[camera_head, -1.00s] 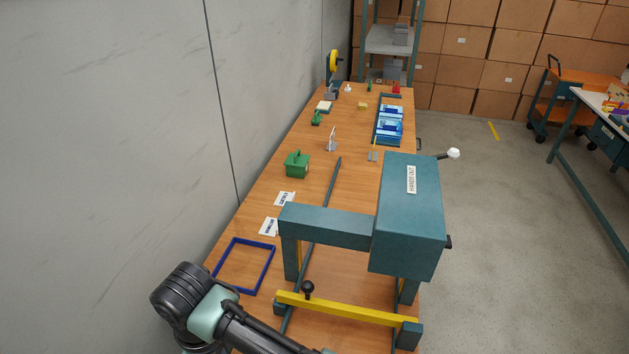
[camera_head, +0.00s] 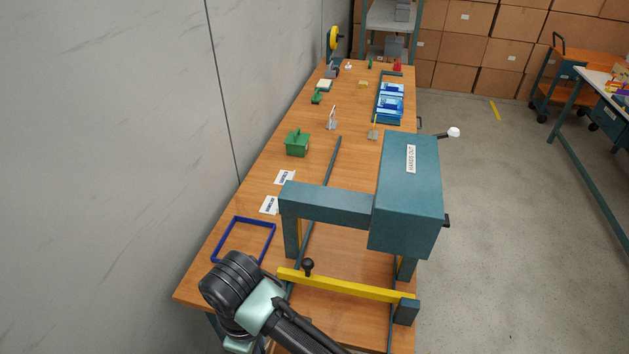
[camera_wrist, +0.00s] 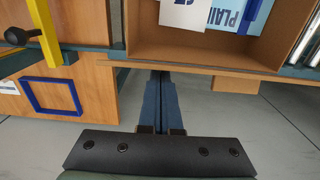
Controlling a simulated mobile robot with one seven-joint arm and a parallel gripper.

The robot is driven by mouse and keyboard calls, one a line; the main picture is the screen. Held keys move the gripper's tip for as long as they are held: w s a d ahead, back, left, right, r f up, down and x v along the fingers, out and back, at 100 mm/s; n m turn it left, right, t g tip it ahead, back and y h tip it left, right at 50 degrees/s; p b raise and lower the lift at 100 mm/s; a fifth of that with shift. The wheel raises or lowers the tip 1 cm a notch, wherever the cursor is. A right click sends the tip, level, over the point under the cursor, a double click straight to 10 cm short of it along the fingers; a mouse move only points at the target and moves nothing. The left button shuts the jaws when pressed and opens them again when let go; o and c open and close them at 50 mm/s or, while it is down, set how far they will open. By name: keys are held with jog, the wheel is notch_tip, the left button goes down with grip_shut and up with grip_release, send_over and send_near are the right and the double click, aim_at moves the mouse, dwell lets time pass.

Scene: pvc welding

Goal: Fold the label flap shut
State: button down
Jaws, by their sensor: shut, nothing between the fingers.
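My gripper (camera_wrist: 161,78) shows in the wrist view, with its dark blue fingers close together and empty. Its tips are near the edge of an open brown cardboard box (camera_wrist: 190,48). Inside the box is a blue-and-white sheet or packet printed "PLAIN" (camera_wrist: 226,14), cut off by the top of the picture. A white piece (camera_wrist: 182,14) lies beside it; I cannot tell whether this is the label flap. A brown cardboard piece (camera_wrist: 235,84) sticks out below the box edge. The head view shows neither my gripper nor this box.
A teal press (camera_head: 408,195) stands on the long wooden table (camera_head: 255,185), with a yellow bar (camera_head: 345,285) low at its front. A blue frame (camera_head: 243,239) and green caddy (camera_head: 297,143) lie left.

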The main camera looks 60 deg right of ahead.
jog(key=s+d+b, duration=0.1)
jog(key=s+d, duration=0.1)
jog(key=s, duration=0.4)
jog(key=shift+s+d+b, duration=0.2)
jog(key=shift+s+b, duration=0.2)
dwell(0.3)
jog(key=shift+f, duration=0.2)
jog(key=shift+f+b, duration=2.9)
jog(key=shift+b, duration=0.05)
notch_tip(320, 180, up, 10)
jog(key=p, duration=1)
